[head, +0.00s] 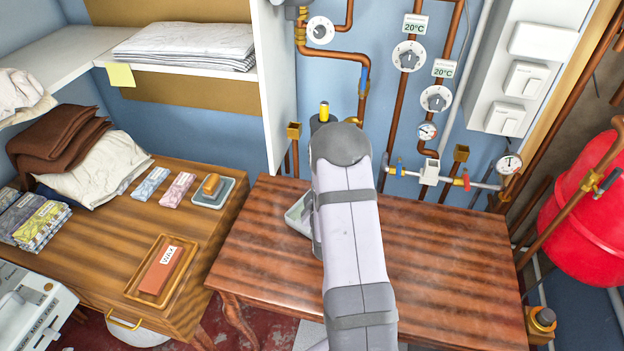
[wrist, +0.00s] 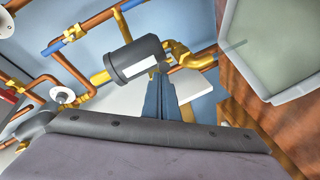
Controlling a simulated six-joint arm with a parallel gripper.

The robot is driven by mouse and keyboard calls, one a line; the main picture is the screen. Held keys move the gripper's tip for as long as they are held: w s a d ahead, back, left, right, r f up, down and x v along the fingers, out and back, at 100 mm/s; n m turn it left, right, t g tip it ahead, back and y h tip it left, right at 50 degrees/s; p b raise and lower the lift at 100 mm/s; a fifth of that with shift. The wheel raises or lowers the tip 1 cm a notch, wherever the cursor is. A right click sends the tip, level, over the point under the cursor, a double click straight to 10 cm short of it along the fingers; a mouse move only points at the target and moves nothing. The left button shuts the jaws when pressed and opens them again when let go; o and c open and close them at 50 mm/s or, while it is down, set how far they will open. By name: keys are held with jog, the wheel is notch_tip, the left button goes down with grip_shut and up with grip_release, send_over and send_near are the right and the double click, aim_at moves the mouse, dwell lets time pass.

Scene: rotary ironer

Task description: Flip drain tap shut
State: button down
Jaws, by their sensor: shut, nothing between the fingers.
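Several taps show on the wall pipes, and I cannot tell for sure which is the drain tap. In the head view, a blue-handled tap (head: 364,80) sits on a copper pipe, its handle along the pipe. A small blue-handled tap (head: 399,167) and a red-handled tap (head: 466,180) sit on the lower pipe. In the wrist view, a blue lever (wrist: 54,47) is at upper left. My gripper (wrist: 160,72) is shut and empty, its tips close to a dark cylinder (wrist: 137,60) and brass fitting (wrist: 178,56); contact is unclear. My arm hides the gripper in the head view.
The reddish table (head: 450,255) is mostly clear. A pale tray (head: 297,215) is partly hidden by my arm; a pale-rimmed container (wrist: 275,45) fills the wrist view's upper right. Dials, pipes and a switch box (head: 525,80) crowd the wall. A red tank (head: 585,220) stands right.

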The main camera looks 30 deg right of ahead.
jog(key=s+d+n+t+y+b, duration=0.1)
jog(key=d+n+y+b, duration=0.5)
jog(key=n+y, duration=0.3)
jog(key=y, duration=0.3)
jog(key=shift+y+b, duration=0.35)
jog(key=shift+y, duration=0.05)
jog(key=shift+s+a+r, duration=0.1)
jog(key=shift+a+r, duration=0.05)
jog(key=s+r, duration=0.3)
jog(key=s, duration=0.8)
jog(key=shift+d+b, duration=0.4)
jog(key=shift+w+r, duration=0.1)
jog(key=shift+r, duration=0.05)
